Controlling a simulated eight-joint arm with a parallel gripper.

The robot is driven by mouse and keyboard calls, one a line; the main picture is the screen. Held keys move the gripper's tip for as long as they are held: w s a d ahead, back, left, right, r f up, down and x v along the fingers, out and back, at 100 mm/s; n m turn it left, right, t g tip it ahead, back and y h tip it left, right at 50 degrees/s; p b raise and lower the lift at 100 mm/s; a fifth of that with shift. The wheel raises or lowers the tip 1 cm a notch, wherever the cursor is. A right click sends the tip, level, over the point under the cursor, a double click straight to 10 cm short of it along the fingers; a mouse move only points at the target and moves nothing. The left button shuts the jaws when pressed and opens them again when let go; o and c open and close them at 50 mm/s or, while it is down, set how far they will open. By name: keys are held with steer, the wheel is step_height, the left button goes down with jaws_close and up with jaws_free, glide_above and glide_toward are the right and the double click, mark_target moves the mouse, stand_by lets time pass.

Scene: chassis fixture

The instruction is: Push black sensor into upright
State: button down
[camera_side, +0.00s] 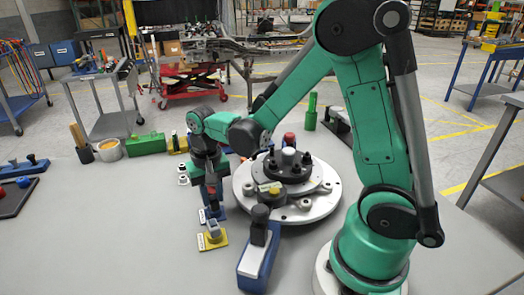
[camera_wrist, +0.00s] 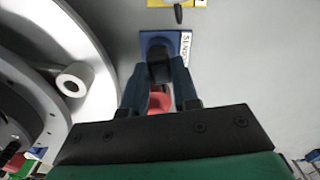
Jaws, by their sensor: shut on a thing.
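My gripper (camera_side: 211,190) points down over the small blue plate (camera_side: 208,214), left of the large round fixture. In the wrist view my gripper (camera_wrist: 160,85) has its two dark fingers closed around a black part, which I take for the black sensor (camera_wrist: 160,70). Its far end lies over the blue plate (camera_wrist: 158,39), which has a white label (camera_wrist: 185,47). A red piece (camera_wrist: 159,101) shows between the fingers, nearer the camera. I cannot tell whether the black part is upright or tilted, or whether it touches the plate. The fingers hide most of it.
The grey round fixture (camera_side: 325,204) stands close on the right. A yellow plate (camera_side: 206,245) with a grey piece (camera_side: 214,230) lies in front. A blue block (camera_side: 255,268) with a black knob (camera_side: 260,222) stands at the front right. The table's left front is clear.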

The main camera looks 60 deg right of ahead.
mark_target(213, 197)
steer(key=shift+r, duration=0.9)
steer(key=shift+r, duration=0.1)
steer(key=shift+r, duration=1.4)
steer(key=s+d+r, duration=0.5)
steer(key=d+r, duration=0.1)
steer(key=shift+f, duration=2.3)
steer(key=shift+f, duration=0.6)
